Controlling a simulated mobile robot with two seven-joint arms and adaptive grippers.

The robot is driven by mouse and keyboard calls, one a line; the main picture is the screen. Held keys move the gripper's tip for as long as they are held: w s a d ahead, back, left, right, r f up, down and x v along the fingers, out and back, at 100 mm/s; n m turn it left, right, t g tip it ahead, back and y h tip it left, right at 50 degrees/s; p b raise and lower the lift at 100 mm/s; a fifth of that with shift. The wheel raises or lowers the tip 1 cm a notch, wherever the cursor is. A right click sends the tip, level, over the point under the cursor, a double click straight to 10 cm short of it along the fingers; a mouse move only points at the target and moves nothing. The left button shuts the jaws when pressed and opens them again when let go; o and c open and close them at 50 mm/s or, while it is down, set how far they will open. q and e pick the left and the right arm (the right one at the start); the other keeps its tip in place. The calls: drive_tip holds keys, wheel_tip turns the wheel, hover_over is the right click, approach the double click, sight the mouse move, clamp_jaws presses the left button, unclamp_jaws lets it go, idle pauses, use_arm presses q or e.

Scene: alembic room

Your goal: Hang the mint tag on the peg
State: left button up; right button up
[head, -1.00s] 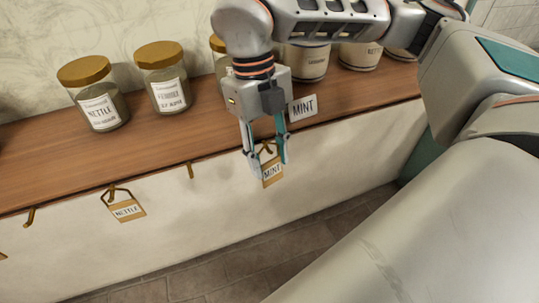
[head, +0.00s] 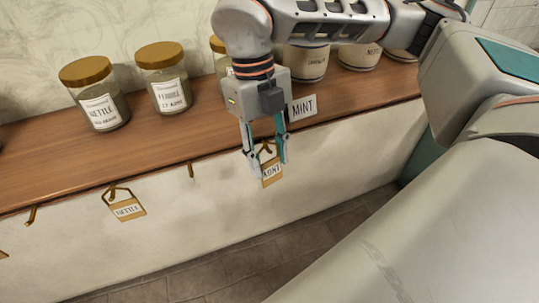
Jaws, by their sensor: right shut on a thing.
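The mint tag (head: 272,179) is a small tan tag with a white MINT label. It hangs in front of the white face below the wooden shelf. My right gripper (head: 268,162) points down from above and is shut on the tag, with a finger on either side of its upper part. A brass-coloured loop shows between the fingers; whether it is around a peg cannot be told. Any peg behind the gripper is hidden. A white MINT card (head: 302,108) stands at the shelf edge just right of the gripper. My left gripper is not in view.
A bare brass peg (head: 190,170) sticks out left of the gripper. The nettle tag (head: 127,209) hangs farther left, and another bare peg (head: 32,215) beyond it. Glass jars with gold lids, including the nettle jar (head: 102,108), stand on the wooden shelf (head: 140,145).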

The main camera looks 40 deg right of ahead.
drive_tip(key=shift+w+f, duration=0.2)
drive_tip(key=shift+f, duration=0.1)
drive_tip(key=o, duration=0.7)
drive_tip(key=shift+o, duration=0.8)
drive_tip(key=shift+a, duration=0.1)
drive_tip(key=v, duration=1.2)
drive_tip(key=shift+a+r, duration=0.15)
drive_tip(key=shift+r, duration=0.2)
drive_tip(key=shift+s, duration=0.15)
